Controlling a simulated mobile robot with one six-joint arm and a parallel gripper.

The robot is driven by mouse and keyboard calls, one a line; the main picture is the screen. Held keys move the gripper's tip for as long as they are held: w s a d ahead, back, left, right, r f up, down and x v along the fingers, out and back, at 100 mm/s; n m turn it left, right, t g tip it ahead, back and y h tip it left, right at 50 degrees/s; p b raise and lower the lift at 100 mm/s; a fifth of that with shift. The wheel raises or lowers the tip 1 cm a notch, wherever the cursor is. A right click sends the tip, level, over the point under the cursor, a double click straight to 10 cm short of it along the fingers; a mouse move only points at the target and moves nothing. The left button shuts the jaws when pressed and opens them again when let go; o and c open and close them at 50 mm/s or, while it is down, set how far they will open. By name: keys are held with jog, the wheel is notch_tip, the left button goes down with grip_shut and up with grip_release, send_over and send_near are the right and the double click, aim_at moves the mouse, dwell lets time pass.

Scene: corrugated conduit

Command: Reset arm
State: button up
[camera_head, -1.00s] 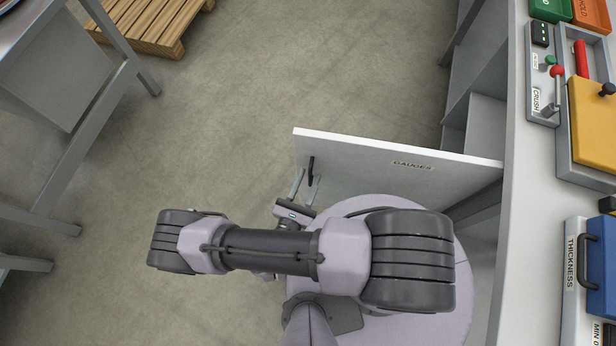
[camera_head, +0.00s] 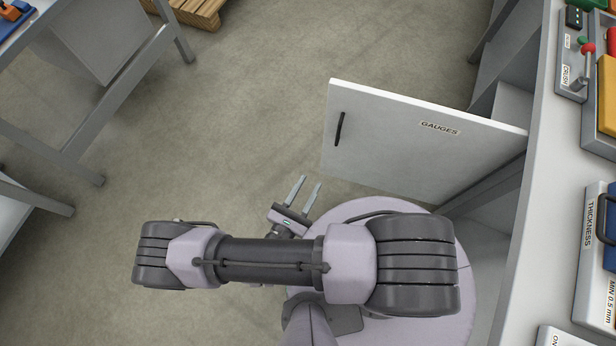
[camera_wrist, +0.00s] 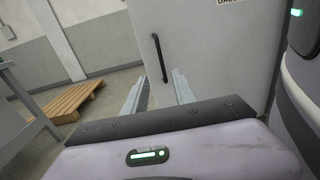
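My gripper (camera_head: 304,191) is in the middle of the head view, its two fingers parallel and apart with nothing between them. The white cabinet door (camera_head: 380,145), labelled GAUGES, stands swung open from the bench on the right. Its dark handle (camera_head: 339,128) is ahead of the fingertips, and there is a gap between them. In the wrist view my gripper (camera_wrist: 158,80) points toward the same door (camera_wrist: 218,60), with the handle (camera_wrist: 159,58) upright beyond the fingers. My arm is folded above my base.
A grey table frame (camera_head: 150,80) stands at the left. A wooden pallet (camera_head: 196,10) lies at the back. The floor between is clear.

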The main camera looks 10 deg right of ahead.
jog(key=shift+w+d, duration=0.15)
jog(key=s+d+r+m+g+y, duration=0.1)
jog(key=r+m+g+y, duration=0.3)
jog(key=r+m, duration=1.2)
jog(key=s+d+r+m+g+y, duration=0.1)
jog(key=r+m+g+y, duration=0.3)
jog(key=r+m+y, duration=0.5)
notch_tip(320, 180, up, 16)
jog(key=d+m, duration=0.1)
jog(key=m, duration=0.6)
jog(key=shift+s+d+f+y, duration=0.15)
jog(key=shift+d+y, duration=0.15)
jog(key=shift+d, duration=0.1)
jog(key=shift+d, duration=0.1)
